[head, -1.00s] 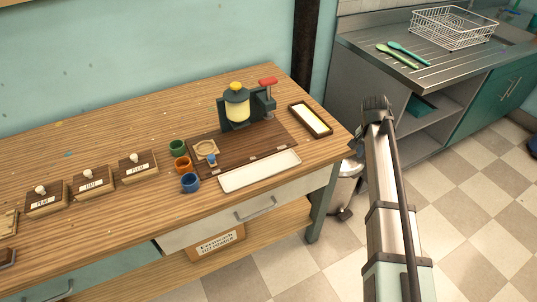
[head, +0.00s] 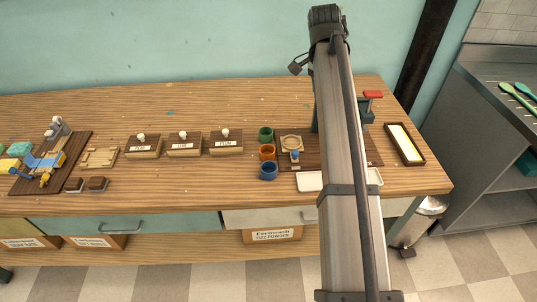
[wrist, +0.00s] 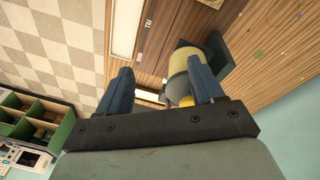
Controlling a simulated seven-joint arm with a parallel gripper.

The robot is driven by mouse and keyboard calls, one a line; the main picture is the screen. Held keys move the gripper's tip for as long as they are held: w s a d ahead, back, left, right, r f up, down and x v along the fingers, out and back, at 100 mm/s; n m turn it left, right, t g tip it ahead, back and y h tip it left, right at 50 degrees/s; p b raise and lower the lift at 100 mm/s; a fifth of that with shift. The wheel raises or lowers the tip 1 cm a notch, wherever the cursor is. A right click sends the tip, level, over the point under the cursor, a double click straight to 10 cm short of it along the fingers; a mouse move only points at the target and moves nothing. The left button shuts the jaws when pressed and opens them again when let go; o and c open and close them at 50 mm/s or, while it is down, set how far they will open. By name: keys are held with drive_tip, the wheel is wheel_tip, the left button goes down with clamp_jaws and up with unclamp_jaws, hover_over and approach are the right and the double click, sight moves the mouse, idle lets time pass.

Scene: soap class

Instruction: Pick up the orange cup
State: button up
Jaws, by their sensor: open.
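The orange cup (head: 267,153) stands on the wooden table in the head view, in a short column between a green cup (head: 265,134) behind it and a blue cup (head: 268,171) in front of it. My gripper (wrist: 162,84) shows in the wrist view, with its two blue fingers spread and nothing held between them. The orange cup is not visible in the wrist view. In the head view my arm stands to the right of the cups, and I cannot make out the fingers there.
The press (wrist: 192,72) appears beyond my fingers in the wrist view; in the head view my arm mostly hides it. A white tray (head: 309,181) lies right of the cups. Labelled boxes with white knobs (head: 184,145) stand left. Bare wood lies behind the cups.

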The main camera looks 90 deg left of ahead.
drive_tip(key=s+a+f+m, duration=0.1)
drive_tip(key=s+f+m, duration=0.15)
drive_tip(key=s, duration=0.55)
drive_tip(key=m+g, duration=0.2)
drive_tip(key=m, duration=0.2)
hover_over(266, 150)
drive_tip(key=d, duration=0.2)
wheel_tip(266, 150, down, 6)
wheel_tip(266, 150, down, 14)
drive_tip(key=shift+d+r, duration=0.15)
drive_tip(key=shift+r, duration=0.1)
drive_tip(key=c, duration=0.8)
